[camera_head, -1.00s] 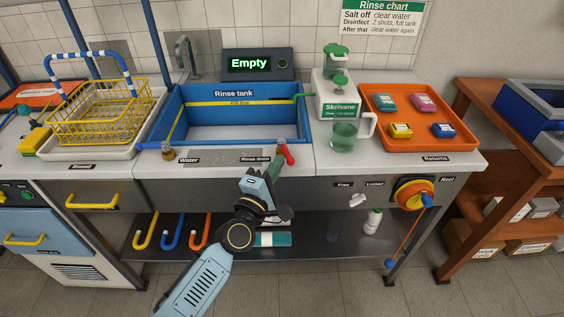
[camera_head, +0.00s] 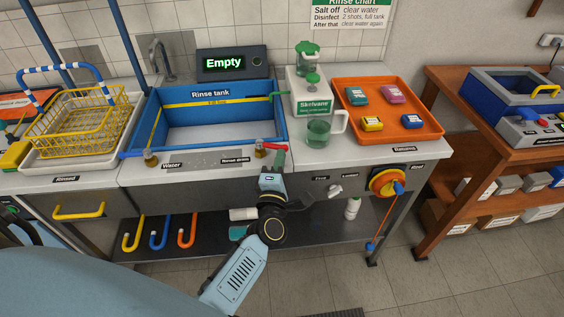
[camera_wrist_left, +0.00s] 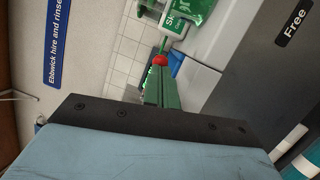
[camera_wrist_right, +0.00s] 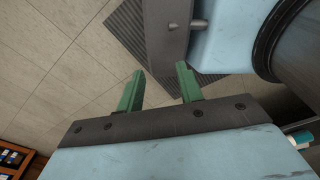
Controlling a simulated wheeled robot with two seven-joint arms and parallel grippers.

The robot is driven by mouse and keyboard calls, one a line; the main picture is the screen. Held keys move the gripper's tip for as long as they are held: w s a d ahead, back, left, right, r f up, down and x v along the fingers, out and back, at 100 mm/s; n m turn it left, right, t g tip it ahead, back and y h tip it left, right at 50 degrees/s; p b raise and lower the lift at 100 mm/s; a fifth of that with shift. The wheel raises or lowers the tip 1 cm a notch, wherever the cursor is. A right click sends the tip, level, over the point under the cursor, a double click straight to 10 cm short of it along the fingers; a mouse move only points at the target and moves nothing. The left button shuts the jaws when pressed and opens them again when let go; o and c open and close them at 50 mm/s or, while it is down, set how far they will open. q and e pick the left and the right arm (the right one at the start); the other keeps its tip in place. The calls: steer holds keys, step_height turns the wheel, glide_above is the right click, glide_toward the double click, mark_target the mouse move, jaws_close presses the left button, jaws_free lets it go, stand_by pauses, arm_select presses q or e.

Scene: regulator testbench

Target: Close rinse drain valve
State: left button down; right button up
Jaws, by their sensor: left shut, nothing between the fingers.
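The rinse drain valve has a brass body (camera_head: 260,151) and a red handle (camera_head: 276,148) at the front right edge of the blue rinse tank (camera_head: 285,128). My left gripper (camera_head: 272,170) is just in front of and below the red handle, its fingers together and empty. In the left wrist view its green fingers (camera_wrist_left: 161,88) point at a red piece (camera_wrist_left: 160,60), likely the handle tip; whether they touch it I cannot tell. My right gripper (camera_wrist_right: 158,87) shows only in the right wrist view, open and empty over the tiled floor.
The display (camera_head: 232,63) reads "Empty". A brass water valve (camera_head: 150,158) stands left on the same counter. A green-topped dispenser (camera_head: 308,90), a clear jug (camera_head: 318,133) and an orange tray (camera_head: 431,132) lie to the right. Coloured hooks (camera_head: 160,235) hang below.

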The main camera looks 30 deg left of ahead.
mark_target(287, 162)
arm_select(q)
steer(key=shift+w+d, duration=0.2)
steer(key=shift+w, duration=1.25)
steer(key=shift+r, duration=0.1)
arm_select(e)
steer(key=shift+d+f, duration=0.25)
steer(key=shift+d, duration=0.65)
arm_select(q)
steer(key=shift+w, duration=0.1)
steer(key=shift+r, duration=0.15)
arm_select(e)
steer(key=shift+a, duration=0.4)
steer(key=shift+a, duration=0.1)
